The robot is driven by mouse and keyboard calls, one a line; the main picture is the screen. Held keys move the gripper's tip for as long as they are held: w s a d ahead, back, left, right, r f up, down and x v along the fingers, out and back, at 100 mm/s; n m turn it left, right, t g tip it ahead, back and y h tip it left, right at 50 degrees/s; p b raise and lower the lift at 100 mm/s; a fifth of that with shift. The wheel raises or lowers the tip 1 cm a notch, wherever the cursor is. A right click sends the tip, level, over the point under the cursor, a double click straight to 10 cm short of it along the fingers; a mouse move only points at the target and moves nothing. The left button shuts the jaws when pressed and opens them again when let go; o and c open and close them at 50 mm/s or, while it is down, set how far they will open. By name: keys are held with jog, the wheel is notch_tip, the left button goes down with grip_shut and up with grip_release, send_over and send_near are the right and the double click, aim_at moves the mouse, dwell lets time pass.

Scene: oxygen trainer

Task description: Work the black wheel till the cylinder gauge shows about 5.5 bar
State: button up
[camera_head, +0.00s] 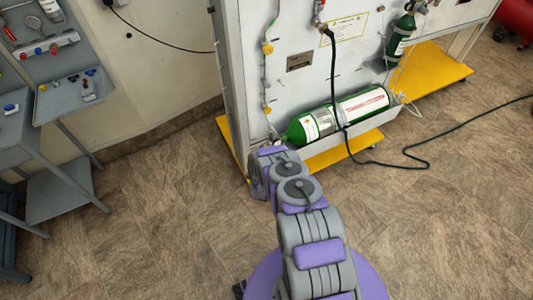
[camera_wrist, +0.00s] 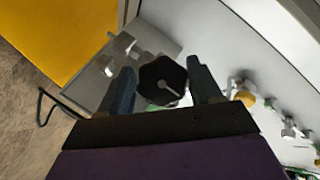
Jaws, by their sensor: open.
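The black wheel (camera_wrist: 163,78) shows in the middle of the wrist view, dark and lobed, with a pale mark on its face. My gripper (camera_wrist: 159,68) is open, with one finger on each side of the wheel. Contact between fingers and wheel cannot be made out. In the head view a green cylinder (camera_head: 355,109) lies along the foot of the white panel, and my arm reaches to its left end. The wheel is not visible there, and I cannot make out a readable cylinder gauge in either view.
The white panel (camera_head: 290,85) stands on a yellow base (camera_head: 345,150). A black hose (camera_head: 333,75) hangs down it and runs over the floor. A grey rack (camera_head: 70,190) stands at left. Brass fittings (camera_wrist: 244,97) show right of the gripper. The floor between rack and panel is clear.

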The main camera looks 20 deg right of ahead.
jog(key=p+v, duration=0.4)
jog(key=v, duration=1.2)
jog(key=shift+s+p, duration=0.35)
jog(key=shift+o, duration=0.2)
jog(key=shift+a, duration=0.1)
